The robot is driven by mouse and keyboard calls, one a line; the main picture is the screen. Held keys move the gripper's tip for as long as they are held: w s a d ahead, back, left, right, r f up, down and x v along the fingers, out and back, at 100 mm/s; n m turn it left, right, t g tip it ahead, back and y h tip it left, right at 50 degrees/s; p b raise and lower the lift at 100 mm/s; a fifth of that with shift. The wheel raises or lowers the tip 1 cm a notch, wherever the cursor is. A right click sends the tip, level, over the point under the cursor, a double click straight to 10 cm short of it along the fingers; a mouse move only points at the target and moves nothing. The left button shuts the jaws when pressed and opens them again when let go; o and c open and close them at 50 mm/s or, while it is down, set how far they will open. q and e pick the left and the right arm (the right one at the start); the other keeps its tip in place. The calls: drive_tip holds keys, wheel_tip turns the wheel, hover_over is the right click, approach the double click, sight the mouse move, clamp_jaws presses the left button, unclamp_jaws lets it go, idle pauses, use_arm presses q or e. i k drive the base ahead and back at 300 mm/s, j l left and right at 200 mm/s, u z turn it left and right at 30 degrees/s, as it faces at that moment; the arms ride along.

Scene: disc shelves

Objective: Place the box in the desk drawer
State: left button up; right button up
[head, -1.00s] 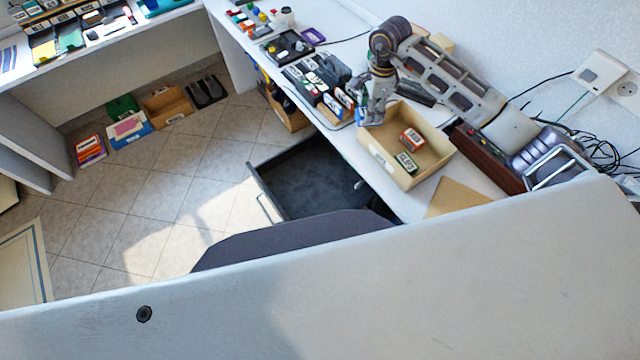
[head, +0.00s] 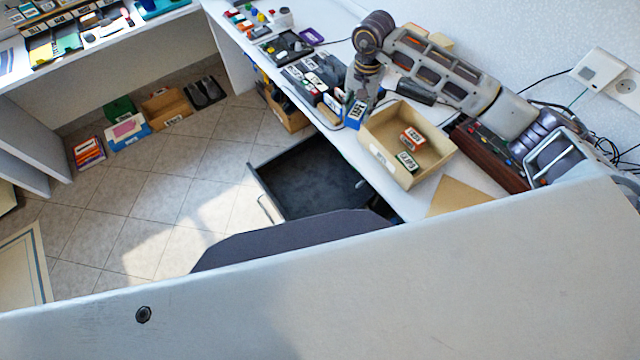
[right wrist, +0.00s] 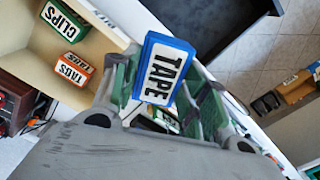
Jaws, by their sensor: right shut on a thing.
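My right gripper (head: 361,98) is shut on a blue and white box labelled TAPE (head: 354,115). It holds the box over the desk's front edge, just left of the tan bin. In the right wrist view the TAPE box (right wrist: 162,72) sits between the green-padded fingers of the right gripper (right wrist: 165,85). The dark desk drawer (head: 310,180) is pulled open below and to the left of the bin, and its visible floor is empty. The drawer also shows at the top of the right wrist view (right wrist: 225,32). My left gripper is not in view.
A tan bin (head: 382,160) holds a CLIPS box (head: 407,161) and an orange TAGS box (head: 411,138). Small boxes and a dark tray (head: 287,47) crowd the desk beyond the gripper. A dark chair back (head: 290,238) stands near the drawer's front side.

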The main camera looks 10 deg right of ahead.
sight(319, 193)
drive_tip(key=i+j+z, duration=0.1)
drive_tip(key=j+z, duration=0.2)
drive_tip(key=j, duration=0.55)
drive_tip(key=j+z, duration=0.3)
drive_tip(key=j, duration=0.55)
